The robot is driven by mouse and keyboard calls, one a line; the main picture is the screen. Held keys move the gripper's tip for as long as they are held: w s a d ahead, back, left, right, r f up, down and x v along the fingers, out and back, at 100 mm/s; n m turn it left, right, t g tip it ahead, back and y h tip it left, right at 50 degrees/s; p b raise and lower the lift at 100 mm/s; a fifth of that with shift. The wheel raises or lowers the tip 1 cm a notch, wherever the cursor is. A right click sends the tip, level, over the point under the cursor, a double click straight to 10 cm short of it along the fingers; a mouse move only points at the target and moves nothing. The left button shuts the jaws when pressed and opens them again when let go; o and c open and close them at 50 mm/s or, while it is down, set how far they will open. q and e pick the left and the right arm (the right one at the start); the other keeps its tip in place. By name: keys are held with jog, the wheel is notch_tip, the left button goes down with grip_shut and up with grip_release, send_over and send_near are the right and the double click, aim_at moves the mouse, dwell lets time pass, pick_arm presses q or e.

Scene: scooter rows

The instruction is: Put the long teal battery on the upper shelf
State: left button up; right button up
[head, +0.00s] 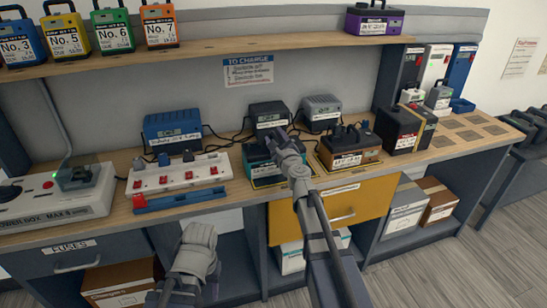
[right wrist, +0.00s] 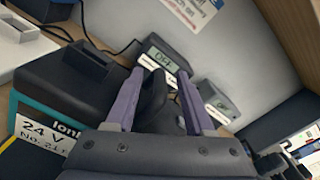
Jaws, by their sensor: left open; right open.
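The long teal battery (head: 258,168) stands on the workbench at the middle, partly hidden behind my right gripper (head: 284,146). In the right wrist view it shows a teal side (right wrist: 24,112), a black top and a white 24 V label. My right gripper is open, and its two purple fingers (right wrist: 160,82) stand on either side of a black handle-like part. I cannot tell whether they touch it. My left gripper (head: 199,236) is open and empty, low in front of the bench. The upper shelf (head: 225,45) runs along the back wall.
Blue, yellow, green and orange batteries stand at the shelf's left, and a purple one (head: 374,18) at its right. The shelf's middle is clear. Chargers (head: 172,130), a white power strip (head: 180,172) and a brown battery (head: 349,147) surround the teal one.

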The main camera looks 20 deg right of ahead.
jog(key=shift+w, duration=0.15)
jog(key=shift+c, duration=0.2)
grip_shut()
dwell(1.1)
